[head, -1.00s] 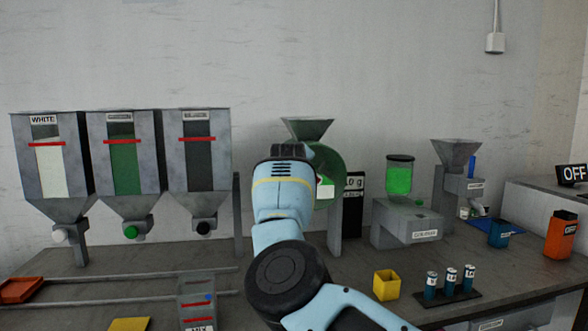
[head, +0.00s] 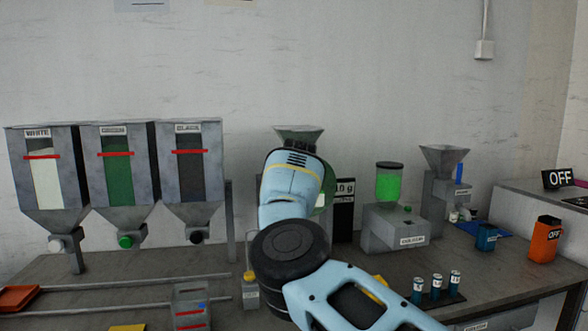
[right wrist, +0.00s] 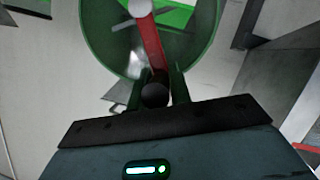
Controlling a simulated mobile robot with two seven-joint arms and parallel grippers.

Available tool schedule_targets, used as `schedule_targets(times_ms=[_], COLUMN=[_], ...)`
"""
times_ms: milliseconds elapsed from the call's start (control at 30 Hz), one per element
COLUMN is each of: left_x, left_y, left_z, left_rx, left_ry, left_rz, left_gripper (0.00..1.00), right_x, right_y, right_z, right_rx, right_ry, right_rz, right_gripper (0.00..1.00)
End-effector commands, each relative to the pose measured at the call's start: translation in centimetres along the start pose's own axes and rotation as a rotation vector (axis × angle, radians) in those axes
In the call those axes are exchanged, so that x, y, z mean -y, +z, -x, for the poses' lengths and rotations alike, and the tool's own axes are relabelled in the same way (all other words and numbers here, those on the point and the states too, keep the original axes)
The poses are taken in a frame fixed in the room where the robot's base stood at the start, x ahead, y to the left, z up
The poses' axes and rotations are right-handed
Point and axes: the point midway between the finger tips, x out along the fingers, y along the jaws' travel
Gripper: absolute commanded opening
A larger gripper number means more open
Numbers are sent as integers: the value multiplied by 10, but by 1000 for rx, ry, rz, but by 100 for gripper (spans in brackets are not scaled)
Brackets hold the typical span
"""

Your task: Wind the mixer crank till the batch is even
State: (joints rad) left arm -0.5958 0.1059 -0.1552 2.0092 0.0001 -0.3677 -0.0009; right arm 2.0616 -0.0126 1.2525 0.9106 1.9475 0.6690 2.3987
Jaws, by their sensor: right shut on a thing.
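The mixer (head: 327,192) stands mid-bench, with a grey hopper (head: 298,134) on top and a green drum. My right arm hides most of it in the head view. In the right wrist view the green drum (right wrist: 92,40) shows from close by. The red crank (right wrist: 150,45) runs across its opening, with the dark round handle (right wrist: 155,95) at the near end. My right gripper (right wrist: 158,88) is shut on this handle, one finger on each side. The batch inside cannot be made out clearly. My left gripper is not in view.
White, green and black hoppers (head: 118,130) stand at the left. A doser with a green jar (head: 389,183) and a grey funnel machine (head: 444,160) stand right. Small labelled vials (head: 436,286) sit at the front.

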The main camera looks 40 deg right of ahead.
Motion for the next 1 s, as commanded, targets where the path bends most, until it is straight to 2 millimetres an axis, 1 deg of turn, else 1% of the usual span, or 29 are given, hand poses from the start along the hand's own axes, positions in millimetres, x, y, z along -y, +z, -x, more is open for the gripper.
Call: schedule_targets(times_ms=[33, 233, 267, 400, 767, 867, 1000], left_x=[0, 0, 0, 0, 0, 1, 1], left_y=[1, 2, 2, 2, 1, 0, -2], left_z=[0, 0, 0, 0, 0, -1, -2], left_rx=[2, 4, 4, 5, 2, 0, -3], left_ry=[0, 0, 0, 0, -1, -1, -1], left_rz=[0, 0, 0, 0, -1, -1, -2], left_gripper=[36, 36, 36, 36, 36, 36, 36], right_x=[-4, -4, -4, -3, -1, -1, -1], right_y=[0, 1, 1, 1, 1, 0, 0], right_z=[0, 0, 0, 0, 2, 7, 21], right_rx=[0, 1, 1, 2, 1, 0, 0], right_ry=[7, 8, 8, 6, 3, 3, 4], right_rz=[2, 2, 2, 1, 0, -1, -1], right_gripper=[0, 0, 24, 41, 41, 41, 41])
